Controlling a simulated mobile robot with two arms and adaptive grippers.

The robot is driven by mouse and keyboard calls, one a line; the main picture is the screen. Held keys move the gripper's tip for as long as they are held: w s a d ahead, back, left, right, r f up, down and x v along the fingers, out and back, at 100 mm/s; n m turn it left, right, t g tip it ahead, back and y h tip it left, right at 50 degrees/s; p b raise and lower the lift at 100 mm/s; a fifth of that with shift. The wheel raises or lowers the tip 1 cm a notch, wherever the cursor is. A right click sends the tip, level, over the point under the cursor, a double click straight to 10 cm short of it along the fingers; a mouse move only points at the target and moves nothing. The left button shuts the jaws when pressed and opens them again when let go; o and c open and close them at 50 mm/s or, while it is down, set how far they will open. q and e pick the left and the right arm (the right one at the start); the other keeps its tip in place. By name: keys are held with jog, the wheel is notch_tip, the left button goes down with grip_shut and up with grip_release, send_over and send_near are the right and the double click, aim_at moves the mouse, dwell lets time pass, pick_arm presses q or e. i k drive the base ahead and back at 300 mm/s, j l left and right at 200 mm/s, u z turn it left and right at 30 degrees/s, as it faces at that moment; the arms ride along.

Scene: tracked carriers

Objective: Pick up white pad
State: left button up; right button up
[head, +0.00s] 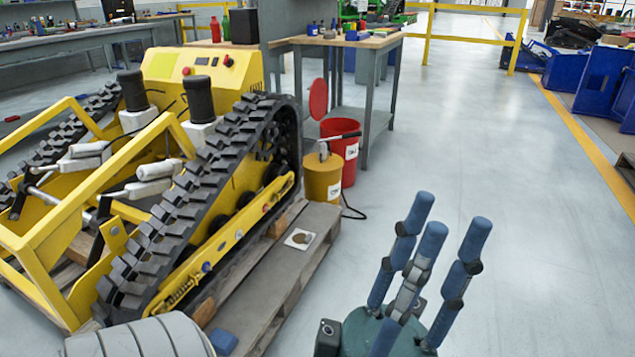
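A small white pad (290,237) lies flat on the wooden pallet beside the yellow tracked carrier. A round brown patch or disc covers much of its middle.
The yellow tracked carrier (222,180) stands on the pallet (280,282), left of the pad. A blue block (222,341) lies nearer on the pallet. A yellow can (323,178) and red bin (343,140) stand behind the pad. Open floor lies to the right.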

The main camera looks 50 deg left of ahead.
aim_at(300, 239)
jog(key=i+j+u, duration=0.1)
jog(key=i+u, duration=0.35)
jog(key=i, duration=0.25)
jog(key=i+l+u, duration=0.2)
jog(key=i+u, duration=0.3)
jog(key=i, duration=0.15)
jog(key=i+u, duration=0.3)
jog(key=u, duration=0.15)
jog(key=i+u, duration=0.3)
jog(key=u, duration=0.15)
jog(key=i+l+u, duration=0.25)
jog(key=u, duration=0.25)
jog(key=i+l+u, duration=0.3)
jog(key=u, duration=0.15)
jog(key=i+l+u, duration=0.2)
jog(key=l+u, duration=0.25)
jog(key=j, duration=0.1)
